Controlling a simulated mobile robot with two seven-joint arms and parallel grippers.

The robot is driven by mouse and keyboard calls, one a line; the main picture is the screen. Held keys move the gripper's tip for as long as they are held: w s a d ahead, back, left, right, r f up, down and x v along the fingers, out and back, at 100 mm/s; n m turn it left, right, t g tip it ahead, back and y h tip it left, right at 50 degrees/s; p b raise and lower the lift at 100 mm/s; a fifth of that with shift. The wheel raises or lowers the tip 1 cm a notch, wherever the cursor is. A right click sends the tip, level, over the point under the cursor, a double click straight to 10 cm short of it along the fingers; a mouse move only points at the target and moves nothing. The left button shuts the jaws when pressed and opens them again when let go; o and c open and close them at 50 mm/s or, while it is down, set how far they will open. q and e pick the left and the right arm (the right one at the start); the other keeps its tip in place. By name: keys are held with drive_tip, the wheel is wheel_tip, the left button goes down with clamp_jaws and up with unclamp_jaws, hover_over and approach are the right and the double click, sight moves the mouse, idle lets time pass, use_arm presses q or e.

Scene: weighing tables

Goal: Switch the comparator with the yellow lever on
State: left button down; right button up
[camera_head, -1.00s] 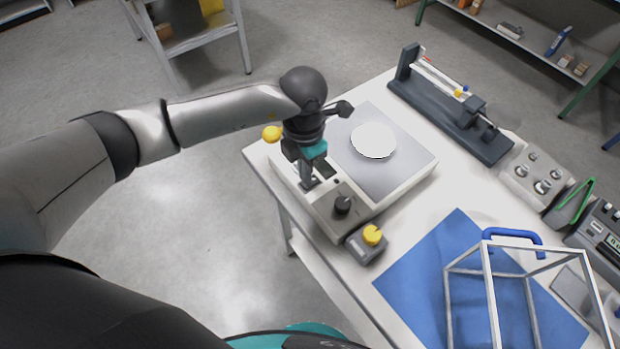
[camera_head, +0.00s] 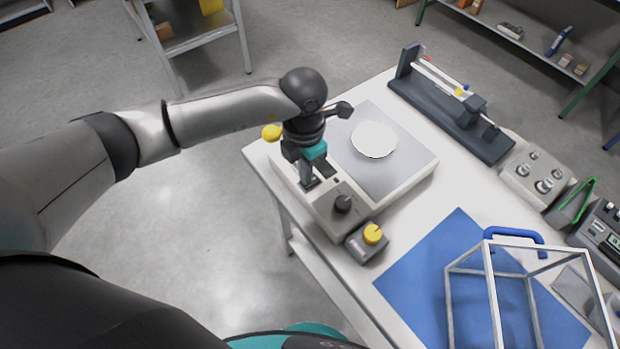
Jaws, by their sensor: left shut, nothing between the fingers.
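The comparator (camera_head: 408,184) is a wide, pale device with a grey top and a round white plate, at the left end of the white table. A yellow ball (camera_head: 272,132), which looks like its lever end, shows at its left edge, just left of my gripper. A black knob (camera_head: 343,204) sits on its front panel. My left gripper (camera_head: 309,184) points down over the front panel, left of the black knob. It is shut and empty, with its tips at or close to a small dark switch area; I cannot tell if they touch. The gripper partly hides the panel. My right gripper is out of view.
A small grey box with a yellow knob (camera_head: 373,234) stands just in front of the comparator. A dark rail instrument (camera_head: 440,108) stands behind.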

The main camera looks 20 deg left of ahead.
use_arm(q)
drive_tip(key=shift+f+b, duration=0.5)
drive_tip(key=shift+f, duration=0.1)
idle(0.3)
drive_tip(key=shift+r+p, duration=2.75)
drive_tip(key=shift+r, duration=0.8)
